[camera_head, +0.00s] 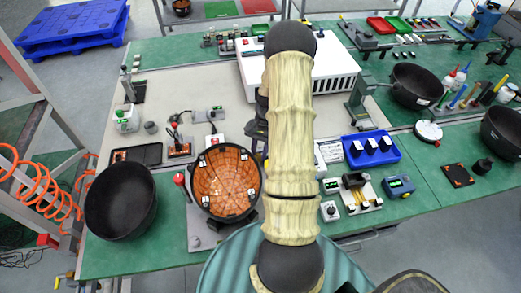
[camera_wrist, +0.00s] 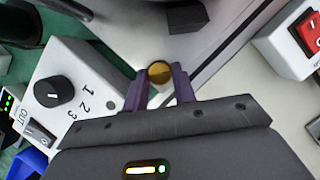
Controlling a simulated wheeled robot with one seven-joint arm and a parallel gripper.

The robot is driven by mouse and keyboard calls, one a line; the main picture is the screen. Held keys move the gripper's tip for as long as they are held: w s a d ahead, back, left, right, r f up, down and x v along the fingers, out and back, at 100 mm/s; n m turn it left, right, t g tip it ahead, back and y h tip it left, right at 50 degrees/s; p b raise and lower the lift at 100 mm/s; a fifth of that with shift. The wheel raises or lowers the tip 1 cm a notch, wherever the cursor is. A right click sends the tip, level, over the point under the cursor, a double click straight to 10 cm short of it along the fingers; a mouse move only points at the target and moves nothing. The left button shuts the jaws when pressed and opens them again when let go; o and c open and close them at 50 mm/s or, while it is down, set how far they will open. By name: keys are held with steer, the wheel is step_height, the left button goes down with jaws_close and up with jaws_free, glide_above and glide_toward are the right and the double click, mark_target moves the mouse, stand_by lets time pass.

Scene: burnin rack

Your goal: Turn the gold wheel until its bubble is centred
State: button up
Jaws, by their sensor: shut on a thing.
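In the wrist view, the gold wheel (camera_wrist: 159,71) is a small round gold knob. My gripper (camera_wrist: 158,83) has its two purple fingers closed on either side of it, touching it. The wheel sits beside a white box with a black dial (camera_wrist: 54,91) and the printed numbers 1, 2, 3. In the head view my arm hides the wheel and most of the gripper. I cannot make out the wheel's bubble in either view.
The wrist view shows a red rocker switch (camera_wrist: 310,32) on a white box at right. In the head view, a blue tray (camera_head: 371,150) and a blue device with a green window (camera_head: 398,187) stand right of my arm. An orange-lined round dish (camera_head: 226,181) lies left.

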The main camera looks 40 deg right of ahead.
steer(key=shift+w+a+n+g+h, duration=0.1)
steer(key=shift+n+g+h, duration=0.2)
steer(key=shift+n, duration=0.7)
steer(key=shift+w+n+g+h, duration=0.1)
steer(key=shift+n+g+h, duration=0.2)
steer(key=shift+n, duration=0.7)
steer(key=o, duration=1)
steer(key=shift+s, duration=0.1)
steer(key=p+v, duration=0.3)
steer(key=v, duration=0.1)
steer(key=p+v, duration=0.2)
steer(key=v, duration=0.2)
steer(key=shift+w+p, duration=0.25)
steer(key=shift+p, duration=0.15)
